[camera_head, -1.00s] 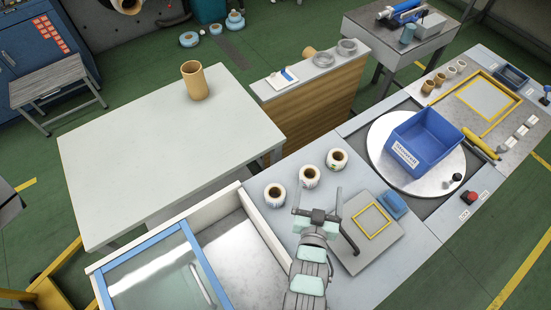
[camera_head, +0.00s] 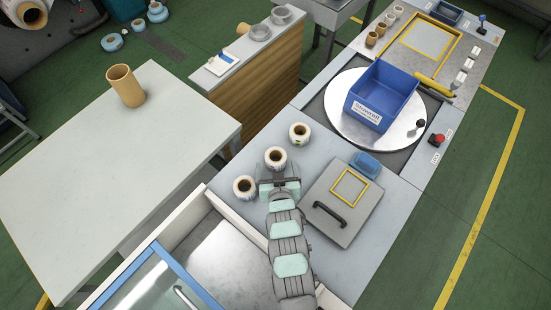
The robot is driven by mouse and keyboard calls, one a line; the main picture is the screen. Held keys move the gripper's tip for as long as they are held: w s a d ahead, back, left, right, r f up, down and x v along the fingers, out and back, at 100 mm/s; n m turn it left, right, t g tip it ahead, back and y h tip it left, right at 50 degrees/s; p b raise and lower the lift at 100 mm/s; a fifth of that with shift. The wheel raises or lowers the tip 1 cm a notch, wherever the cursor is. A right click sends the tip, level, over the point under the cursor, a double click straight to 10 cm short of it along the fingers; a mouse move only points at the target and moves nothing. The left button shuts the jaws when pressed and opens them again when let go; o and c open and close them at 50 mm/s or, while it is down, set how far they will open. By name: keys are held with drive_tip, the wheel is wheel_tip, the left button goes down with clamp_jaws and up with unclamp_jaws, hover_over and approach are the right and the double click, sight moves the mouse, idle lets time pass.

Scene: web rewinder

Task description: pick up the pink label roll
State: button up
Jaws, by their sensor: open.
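Three label rolls with white sides and brown cores stand in a row on the grey work surface. They are the near roll (camera_head: 245,188), the middle roll (camera_head: 275,159) and the far roll (camera_head: 299,133). No pink shows clearly on any of them, so I cannot tell which is the pink label roll. My gripper (camera_head: 277,172) is open, just on the near side of the middle roll and to the right of the near roll. Its fingers are small and partly hidden by my wrist, so contact with a roll cannot be made out.
A grey plate (camera_head: 328,222) with a black handle and yellow frame lies right of my arm. A blue bin (camera_head: 382,96) stands on the round turntable (camera_head: 341,99) beyond. A white-walled tray (camera_head: 190,215) is at the left. A pale table (camera_head: 90,170) holds a cardboard core (camera_head: 126,86).

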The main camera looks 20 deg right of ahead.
sight(276, 163)
drive_tip(key=x, duration=0.4)
drive_tip(key=shift+w+d+r, duration=0.15)
drive_tip(key=shift+w+d, duration=0.05)
drive_tip(key=shift+w, duration=0.2)
drive_tip(key=shift+c, duration=0.2)
drive_tip(key=c, duration=1.5)
